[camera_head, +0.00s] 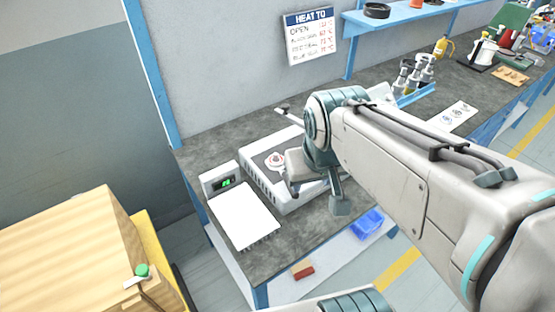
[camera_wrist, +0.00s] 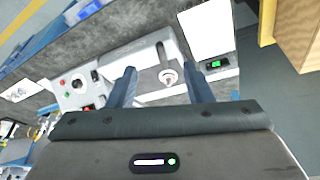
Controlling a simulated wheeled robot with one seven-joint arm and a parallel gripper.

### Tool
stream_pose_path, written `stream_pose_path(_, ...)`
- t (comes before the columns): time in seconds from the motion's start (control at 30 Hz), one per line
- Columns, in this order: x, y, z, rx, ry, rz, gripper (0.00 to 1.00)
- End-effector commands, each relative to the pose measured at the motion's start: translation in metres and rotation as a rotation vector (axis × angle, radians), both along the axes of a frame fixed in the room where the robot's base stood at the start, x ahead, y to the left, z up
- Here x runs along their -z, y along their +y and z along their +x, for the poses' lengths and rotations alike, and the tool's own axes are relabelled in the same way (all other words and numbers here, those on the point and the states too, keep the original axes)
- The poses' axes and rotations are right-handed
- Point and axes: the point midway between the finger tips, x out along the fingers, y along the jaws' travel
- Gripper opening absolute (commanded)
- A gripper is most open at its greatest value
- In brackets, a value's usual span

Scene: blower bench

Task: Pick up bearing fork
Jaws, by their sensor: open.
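I cannot make out a bearing fork for certain. A slim grey tool-like piece (camera_head: 290,115) lies behind the white heater box, partly hidden by my arm. The heater box (camera_head: 262,184) has a dark top with a pale ring-shaped part (camera_head: 276,160) on it; the ring also shows in the wrist view (camera_wrist: 168,77). My gripper (camera_wrist: 160,84) is open and empty, its two fingers apart, with the heater and ring in view between them. In the head view my arm hides part of the heater's right side.
A display box with green digits (camera_head: 221,181) and a white pad (camera_head: 244,216) stand at the bench's left end. A sign (camera_head: 310,36) hangs on the wall. A blue bin (camera_head: 367,223) is below. A wooden crate (camera_head: 62,255) stands at left. Bare bench (camera_head: 300,235) lies in front.

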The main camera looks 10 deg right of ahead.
Motion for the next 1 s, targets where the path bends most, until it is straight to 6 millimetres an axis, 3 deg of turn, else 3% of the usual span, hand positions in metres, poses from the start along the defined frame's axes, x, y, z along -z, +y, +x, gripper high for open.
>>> stream_pose_path(0.03, 0.020, 0.001, 0.013, -0.011, -0.003, -0.016, 0.46)
stream_pose_path(0.1, 0.032, 0.002, 0.033, -0.028, -0.012, -0.042, 0.46)
stream_pose_path(0.4, 0.074, 0.015, 0.114, -0.096, -0.057, -0.131, 0.46)
stream_pose_path(0.67, 0.088, 0.019, 0.142, -0.117, -0.072, -0.155, 0.46)
stream_pose_path(1.0, 0.144, 0.011, 0.167, -0.116, -0.069, -0.156, 0.46)
